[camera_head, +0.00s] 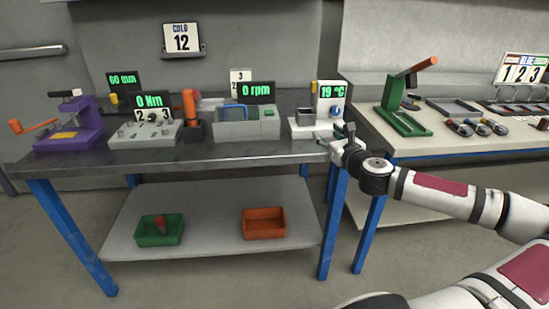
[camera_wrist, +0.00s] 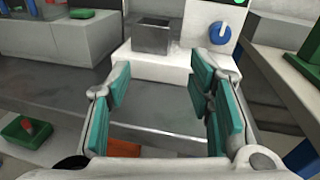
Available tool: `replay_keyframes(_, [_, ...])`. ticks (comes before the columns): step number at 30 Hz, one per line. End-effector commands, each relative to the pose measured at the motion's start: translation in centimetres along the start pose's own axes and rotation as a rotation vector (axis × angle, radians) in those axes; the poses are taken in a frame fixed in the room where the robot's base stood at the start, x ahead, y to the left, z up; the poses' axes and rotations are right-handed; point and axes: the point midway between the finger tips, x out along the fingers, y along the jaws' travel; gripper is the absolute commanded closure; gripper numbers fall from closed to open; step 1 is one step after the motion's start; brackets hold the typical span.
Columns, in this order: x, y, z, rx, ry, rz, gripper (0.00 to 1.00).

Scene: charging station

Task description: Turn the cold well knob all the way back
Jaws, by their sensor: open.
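The cold well (camera_head: 305,123) is a small white unit at the right end of the metal bench. Its upright panel shows a green "19 °C" display (camera_head: 331,91). The blue knob (camera_head: 336,112) sits below the display. In the wrist view the knob (camera_wrist: 220,33) is round with a white pointer line that looks nearly upright. A grey square well block (camera_wrist: 152,37) stands left of it. My gripper (camera_head: 338,133) is just in front of the unit at the bench edge. Its teal finger pads (camera_wrist: 166,100) are apart with nothing between them, short of the knob and below it in the picture.
Left of the cold well stands a grey machine (camera_head: 246,126) with a "0 rpm" display. A green press (camera_head: 405,105) with an orange handle stands on the right table. Green (camera_head: 158,232) and orange (camera_head: 264,224) bins sit on the lower shelf. A gap separates the two tables.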

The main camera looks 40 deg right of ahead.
Motion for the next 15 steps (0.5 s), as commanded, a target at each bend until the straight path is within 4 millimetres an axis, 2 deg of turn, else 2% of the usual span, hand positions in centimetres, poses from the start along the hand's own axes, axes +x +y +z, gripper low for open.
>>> replay_keyframes(15, [0.6,9.4,-1.2,-0.262,0.088,0.255,0.52])
